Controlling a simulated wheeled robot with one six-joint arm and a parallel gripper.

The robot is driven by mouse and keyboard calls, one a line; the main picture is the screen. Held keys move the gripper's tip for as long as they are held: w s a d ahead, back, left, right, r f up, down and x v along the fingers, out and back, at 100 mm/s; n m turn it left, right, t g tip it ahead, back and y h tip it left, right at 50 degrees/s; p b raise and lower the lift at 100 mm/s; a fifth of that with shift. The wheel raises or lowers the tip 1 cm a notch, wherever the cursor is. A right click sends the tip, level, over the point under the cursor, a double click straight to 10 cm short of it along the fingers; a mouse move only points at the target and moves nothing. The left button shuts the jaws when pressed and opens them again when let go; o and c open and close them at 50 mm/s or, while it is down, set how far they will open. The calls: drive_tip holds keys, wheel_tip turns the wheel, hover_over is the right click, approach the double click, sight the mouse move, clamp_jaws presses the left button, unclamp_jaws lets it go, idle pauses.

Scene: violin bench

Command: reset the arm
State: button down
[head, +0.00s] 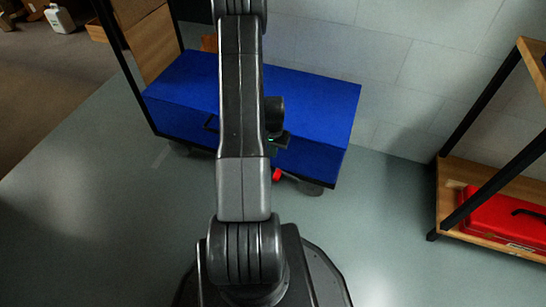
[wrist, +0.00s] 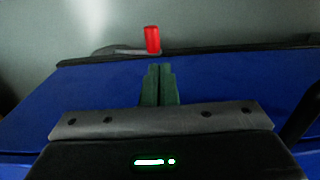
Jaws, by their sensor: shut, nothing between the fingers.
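My gripper (wrist: 160,84) shows in the wrist view with its two dark green fingers together and nothing between them. It is in front of the blue cabinet (wrist: 90,95), and I cannot tell whether it touches it. A red cylindrical object (wrist: 152,40) is beyond the fingertips, past the cabinet's dark edge, and apart from them. In the head view my arm stands upright in the middle and hides part of the blue cabinet (head: 315,100). A small red object (head: 277,175) shows low at the cabinet's front, beside my arm.
A wooden shelf (head: 500,180) on black legs stands at the right, with a red toolbox (head: 505,215) on its lower board. A pale wall (head: 400,60) is behind the cabinet. A white container (head: 60,18) is at the far left. The grey floor (head: 90,200) at left is clear.

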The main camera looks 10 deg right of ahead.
drive_tip(key=shift+r, duration=0.75)
drive_tip(key=shift+f, duration=0.1)
wheel_tip(320, 180, down, 10)
drive_tip(key=b, duration=0.3)
drive_tip(key=shift+s+d+p, duration=0.35)
drive_tip(key=shift+s+d, duration=0.15)
drive_tip(key=shift+d, duration=0.3)
drive_tip(key=shift+s+d+p, duration=0.3)
drive_tip(key=shift+s+d, duration=0.15)
drive_tip(key=shift+d, duration=0.3)
drive_tip(key=shift+s+d+p, duration=0.35)
drive_tip(key=shift+s+d, duration=0.15)
drive_tip(key=shift+d, duration=0.3)
drive_tip(key=shift+a, duration=0.1)
